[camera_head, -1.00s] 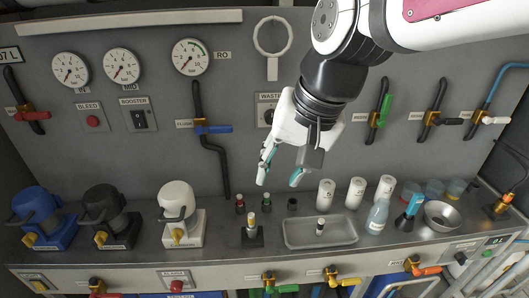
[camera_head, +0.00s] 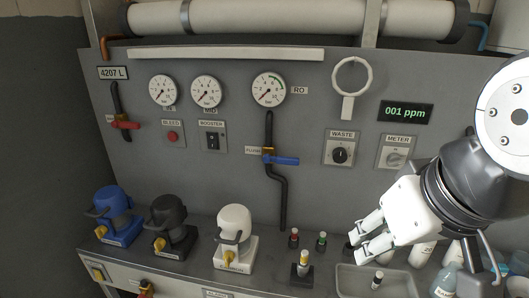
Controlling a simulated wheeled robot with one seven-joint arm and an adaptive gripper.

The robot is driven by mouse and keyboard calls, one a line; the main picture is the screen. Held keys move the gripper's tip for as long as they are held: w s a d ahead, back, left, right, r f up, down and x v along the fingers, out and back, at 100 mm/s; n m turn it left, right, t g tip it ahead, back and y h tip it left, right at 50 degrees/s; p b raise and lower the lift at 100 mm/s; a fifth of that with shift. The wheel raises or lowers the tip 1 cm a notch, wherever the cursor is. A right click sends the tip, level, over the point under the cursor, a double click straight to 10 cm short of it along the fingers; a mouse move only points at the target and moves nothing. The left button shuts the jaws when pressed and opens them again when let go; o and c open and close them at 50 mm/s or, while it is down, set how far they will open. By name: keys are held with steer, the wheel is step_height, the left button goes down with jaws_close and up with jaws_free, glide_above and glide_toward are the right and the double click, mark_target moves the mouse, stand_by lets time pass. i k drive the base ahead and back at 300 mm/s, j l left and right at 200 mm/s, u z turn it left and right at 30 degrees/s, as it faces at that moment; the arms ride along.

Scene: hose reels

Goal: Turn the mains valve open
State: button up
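A small valve with a red lever (camera_head: 126,125) sits on a black vertical pipe (camera_head: 116,97) at the left of the grey panel. Its lever lies level, across the pipe. The label beside it is too small to read, so I cannot confirm that it is the mains valve. My gripper (camera_head: 360,240) is at the lower right, above the left end of a shallow tray. Its two fingers are apart with nothing between them. It is far to the right of the red lever and touches nothing that I can see.
A blue-lever valve (camera_head: 281,160) sits on another pipe mid-panel. Gauges, a BLEED button (camera_head: 172,136) and a BOOSTER switch (camera_head: 212,136) are between. Blue (camera_head: 117,212), black (camera_head: 171,226) and white (camera_head: 234,230) housings stand on the shelf below. The panel's left edge is near the red lever.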

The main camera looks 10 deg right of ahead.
mark_target(115, 123)
steer(key=i+j+u, duration=0.2)
steer(key=j, duration=0.2)
steer(key=i+j+u, duration=0.2)
steer(key=j, duration=0.2)
steer(key=i+j+u, duration=0.2)
steer(key=j, duration=0.15)
